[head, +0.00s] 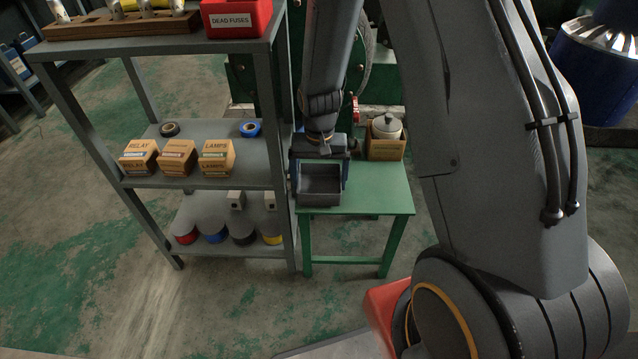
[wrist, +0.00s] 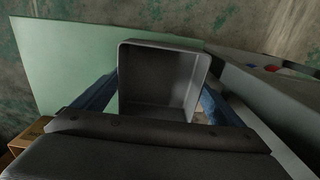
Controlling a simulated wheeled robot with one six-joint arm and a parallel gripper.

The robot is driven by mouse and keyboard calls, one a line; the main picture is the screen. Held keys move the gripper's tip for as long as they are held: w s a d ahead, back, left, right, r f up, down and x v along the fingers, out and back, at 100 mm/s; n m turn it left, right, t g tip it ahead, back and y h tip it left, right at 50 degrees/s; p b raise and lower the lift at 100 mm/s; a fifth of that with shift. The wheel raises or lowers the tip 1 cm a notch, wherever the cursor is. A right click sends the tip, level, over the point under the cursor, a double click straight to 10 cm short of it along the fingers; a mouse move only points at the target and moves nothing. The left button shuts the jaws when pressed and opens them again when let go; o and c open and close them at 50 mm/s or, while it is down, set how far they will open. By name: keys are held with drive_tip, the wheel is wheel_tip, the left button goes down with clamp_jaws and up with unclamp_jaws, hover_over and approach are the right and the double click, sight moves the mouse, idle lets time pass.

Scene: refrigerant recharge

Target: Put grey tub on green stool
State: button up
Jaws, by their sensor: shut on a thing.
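The grey tub (head: 319,198) is an open-topped box at the left part of the green stool (head: 378,188). In the head view it is over or on the stool's top; I cannot tell whether its base touches. My gripper (head: 320,176) is above and behind it, with its blue fingers at the tub's two sides, shut on it. In the wrist view the tub (wrist: 160,82) stands between the two fingers, its inside empty. The green stool top (wrist: 60,62) lies below and to the left of it there.
A grey shelf unit (head: 235,170) stands close at the left of the stool, with small boxes, tape rolls and tins. The stool's front right is clear.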

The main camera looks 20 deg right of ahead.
sight(319, 190)
drive_tip(key=shift+f, duration=0.45)
drive_tip(key=shift+f, duration=0.15)
drive_tip(key=o, duration=0.8)
drive_tip(key=shift+o, duration=0.2)
drive_tip(key=shift+r, duration=0.2)
wheel_tip(319, 190, up, 12)
drive_tip(key=p, duration=0.3)
